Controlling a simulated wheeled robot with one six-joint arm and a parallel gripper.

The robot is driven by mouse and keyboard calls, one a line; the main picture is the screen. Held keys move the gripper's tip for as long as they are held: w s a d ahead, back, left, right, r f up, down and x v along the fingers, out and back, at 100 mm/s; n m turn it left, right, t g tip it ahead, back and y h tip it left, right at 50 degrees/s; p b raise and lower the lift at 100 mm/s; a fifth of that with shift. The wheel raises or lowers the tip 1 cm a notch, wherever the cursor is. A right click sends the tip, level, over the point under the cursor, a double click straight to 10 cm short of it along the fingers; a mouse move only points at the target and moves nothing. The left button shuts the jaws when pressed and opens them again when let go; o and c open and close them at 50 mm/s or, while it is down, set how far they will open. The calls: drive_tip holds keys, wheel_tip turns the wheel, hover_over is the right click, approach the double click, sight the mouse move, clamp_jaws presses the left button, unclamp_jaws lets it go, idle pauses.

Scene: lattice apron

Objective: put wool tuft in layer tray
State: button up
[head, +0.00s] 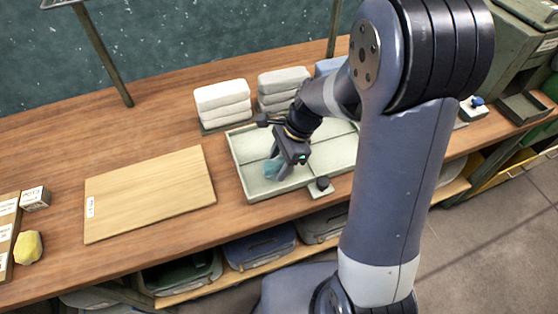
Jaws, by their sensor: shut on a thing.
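The layer tray (240,163) is a shallow pale green tray with a raised rim and inner dividers, on the wooden bench right of centre. My gripper (276,166) points down over the tray's left front part. It is shut on a small teal tuft, which I take for the wool tuft (270,169). The tuft is low inside the tray's outline. I cannot tell whether it touches the tray floor. My gripper and arm hide part of the tuft and the tray's right side.
Stacks of folded white (222,97) and grey (283,80) pads stand behind the tray. A wooden board (150,193) lies to the left. A yellow lump (28,247) and a small labelled box (35,198) are at far left. A dark knob (322,184) sits at the tray's front.

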drive_tip(key=shift+f, duration=0.1)
drive_tip(key=o, duration=0.9)
drive_tip(key=shift+o, duration=0.2)
drive_tip(key=v, duration=1.2)
drive_tip(key=shift+d, duration=0.1)
